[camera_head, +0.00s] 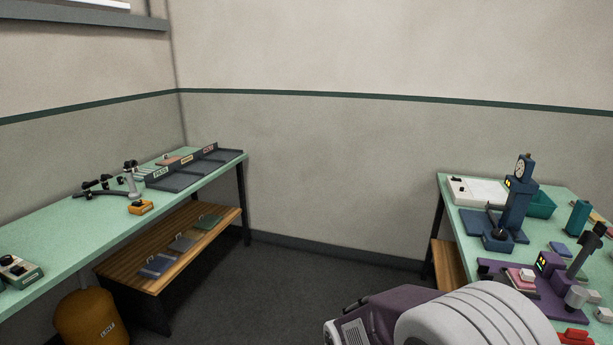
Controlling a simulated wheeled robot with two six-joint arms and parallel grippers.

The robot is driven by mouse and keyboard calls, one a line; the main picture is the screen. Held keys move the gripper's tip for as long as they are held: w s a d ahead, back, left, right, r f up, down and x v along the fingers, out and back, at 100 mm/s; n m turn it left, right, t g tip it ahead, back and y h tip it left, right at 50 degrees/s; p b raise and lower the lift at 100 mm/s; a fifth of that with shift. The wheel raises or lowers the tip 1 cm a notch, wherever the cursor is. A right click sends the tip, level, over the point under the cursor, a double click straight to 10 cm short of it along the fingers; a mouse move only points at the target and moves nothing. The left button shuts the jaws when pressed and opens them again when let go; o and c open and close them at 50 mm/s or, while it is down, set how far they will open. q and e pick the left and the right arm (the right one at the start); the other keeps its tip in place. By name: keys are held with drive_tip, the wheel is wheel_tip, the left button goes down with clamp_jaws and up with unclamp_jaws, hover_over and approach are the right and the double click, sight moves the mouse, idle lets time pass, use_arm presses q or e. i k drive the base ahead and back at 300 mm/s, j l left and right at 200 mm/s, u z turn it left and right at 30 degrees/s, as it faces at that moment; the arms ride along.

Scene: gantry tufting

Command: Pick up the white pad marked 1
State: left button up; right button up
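No marking "1" can be read on any pad in this view. On the right green table, a small white block (604,314) lies near the right edge of the picture. Another small white piece (527,274) sits on top of a pink block on the purple machine (497,268). I cannot tell whether either is the white pad marked 1. Neither my left nor my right gripper shows in the view.
The right table (452,208) also holds a blue gauge stand (516,205), a white panel (478,191) and a teal bin (541,205). The left table (85,225) carries black trays, with a wooden shelf below. An orange LINT bin (88,318) stands underneath. Dark floor between the tables is open.

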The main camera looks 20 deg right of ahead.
sight(526, 275)
drive_tip(key=i+l+z, duration=0.15)
drive_tip(key=z, duration=0.3)
drive_tip(key=i+z, duration=0.3)
drive_tip(key=z, duration=0.15)
drive_tip(key=i+z, duration=0.25)
drive_tip(key=z, duration=0.2)
drive_tip(key=i+j+z, duration=0.1)
drive_tip(key=z, duration=0.35)
drive_tip(key=i+j+z, duration=0.2)
drive_tip(key=z, duration=0.25)
drive_tip(key=i+j+z, duration=0.25)
drive_tip(key=z, duration=0.2)
drive_tip(key=i+j+z, duration=0.15)
drive_tip(key=j+z, duration=0.3)
drive_tip(key=i+j+z, duration=0.25)
drive_tip(key=i, duration=0.2)
drive_tip(key=i+j+z, duration=0.25)
drive_tip(key=i+j, duration=0.05)
drive_tip(key=i, duration=0.1)
